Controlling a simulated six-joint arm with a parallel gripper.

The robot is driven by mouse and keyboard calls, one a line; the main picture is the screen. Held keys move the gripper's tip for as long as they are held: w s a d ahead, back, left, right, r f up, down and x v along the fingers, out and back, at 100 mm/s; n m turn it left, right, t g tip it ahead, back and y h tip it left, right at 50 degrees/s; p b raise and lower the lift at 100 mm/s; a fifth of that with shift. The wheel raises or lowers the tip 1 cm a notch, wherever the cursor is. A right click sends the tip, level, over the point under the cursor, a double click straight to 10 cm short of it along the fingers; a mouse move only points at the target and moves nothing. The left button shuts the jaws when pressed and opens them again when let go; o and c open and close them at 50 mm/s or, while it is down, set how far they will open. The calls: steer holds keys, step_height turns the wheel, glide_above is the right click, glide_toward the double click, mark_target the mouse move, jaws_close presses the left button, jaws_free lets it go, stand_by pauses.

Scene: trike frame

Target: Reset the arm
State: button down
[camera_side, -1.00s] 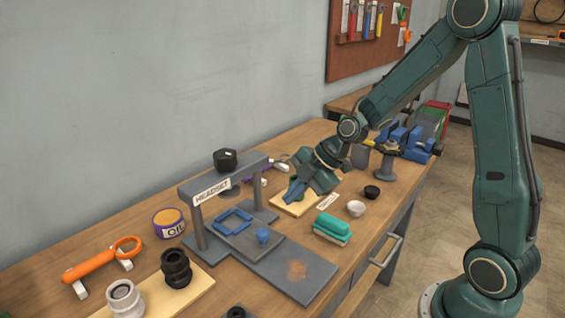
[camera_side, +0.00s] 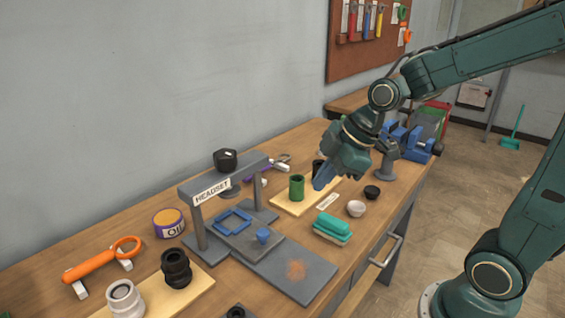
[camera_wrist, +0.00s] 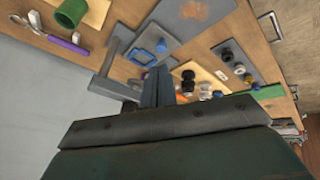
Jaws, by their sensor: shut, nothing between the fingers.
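My gripper (camera_side: 323,178) is shut and empty. In the side view its blue fingers point down and left, just right of a green cylinder (camera_side: 297,187) on a light wooden board (camera_side: 285,203). A black part (camera_side: 317,167) stands behind the fingers and is partly hidden. In the wrist view the closed fingers (camera_wrist: 157,88) show at the middle, and the green cylinder (camera_wrist: 70,13) is at the top left.
The grey HEADSET stand (camera_side: 213,190) with a black part on top rises left of my gripper. A teal brush (camera_side: 332,228), a white cup (camera_side: 356,208) and a black cap (camera_side: 372,191) lie in front. A blue vise (camera_side: 413,142) stands at the back right.

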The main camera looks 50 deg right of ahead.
steer(key=s+r+m+h, duration=0.1)
steer(key=s+r+m, duration=0.1)
steer(key=s+m, duration=0.3)
steer(key=s+r+m+h, duration=0.1)
steer(key=s+r+m, duration=0.2)
steer(key=s, duration=0.7)
steer(key=m, duration=0.2)
steer(key=shift+d+r+m, duration=0.3)
steer(key=shift+d, duration=0.1)
